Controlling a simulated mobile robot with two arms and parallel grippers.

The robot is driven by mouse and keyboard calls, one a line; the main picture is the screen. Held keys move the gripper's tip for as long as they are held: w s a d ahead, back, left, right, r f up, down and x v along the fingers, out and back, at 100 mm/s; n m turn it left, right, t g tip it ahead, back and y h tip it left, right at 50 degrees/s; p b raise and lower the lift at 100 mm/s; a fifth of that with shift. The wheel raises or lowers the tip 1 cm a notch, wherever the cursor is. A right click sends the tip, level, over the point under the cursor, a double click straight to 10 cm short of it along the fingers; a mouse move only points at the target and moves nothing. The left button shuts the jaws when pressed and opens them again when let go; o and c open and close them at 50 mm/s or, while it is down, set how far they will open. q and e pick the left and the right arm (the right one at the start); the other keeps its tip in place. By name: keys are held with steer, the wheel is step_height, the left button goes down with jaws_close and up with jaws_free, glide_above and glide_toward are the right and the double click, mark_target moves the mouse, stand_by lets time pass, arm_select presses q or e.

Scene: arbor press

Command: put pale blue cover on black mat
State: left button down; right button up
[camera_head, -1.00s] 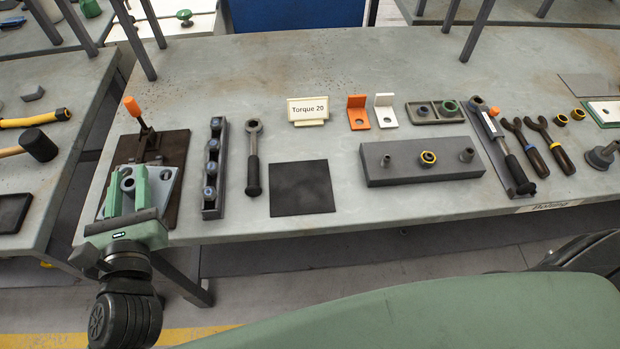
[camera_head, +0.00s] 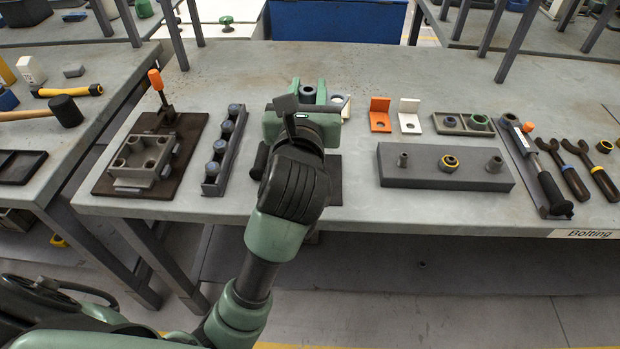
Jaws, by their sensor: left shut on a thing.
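My left gripper (camera_head: 307,88) is shut on the pale blue cover (camera_head: 308,93), whose round boss shows between the green fingers. Most of the cover is hidden behind my gripper and wrist. The black mat (camera_head: 334,188) lies on the table below my left wrist. The gap between cover and mat cannot be judged. My right gripper is not in view.
An open grey housing (camera_head: 133,183) sits on a brown base with an orange-handled lever at the left. A rack of bolts (camera_head: 213,188) stands left of the mat. A grey block with posts (camera_head: 440,178) lies to the right. Orange (camera_head: 380,122) and white brackets stand behind.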

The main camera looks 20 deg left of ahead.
arm_select(q)
step_height(320, 180, down, 13)
steer(key=shift+s+f+b, duration=0.1)
steer(key=shift+b, duration=0.95)
steer(key=shift+f+b, duration=0.65)
steer(key=shift+f, duration=1.95)
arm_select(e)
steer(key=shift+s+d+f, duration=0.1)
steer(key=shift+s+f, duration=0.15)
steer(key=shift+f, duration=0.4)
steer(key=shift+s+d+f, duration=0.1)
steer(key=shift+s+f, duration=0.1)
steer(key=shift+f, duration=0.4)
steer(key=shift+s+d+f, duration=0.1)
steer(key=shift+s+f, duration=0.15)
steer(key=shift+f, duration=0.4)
arm_select(q)
steer(key=c, duration=1.1)
jaws_free()
steer(key=shift+f, duration=0.15)
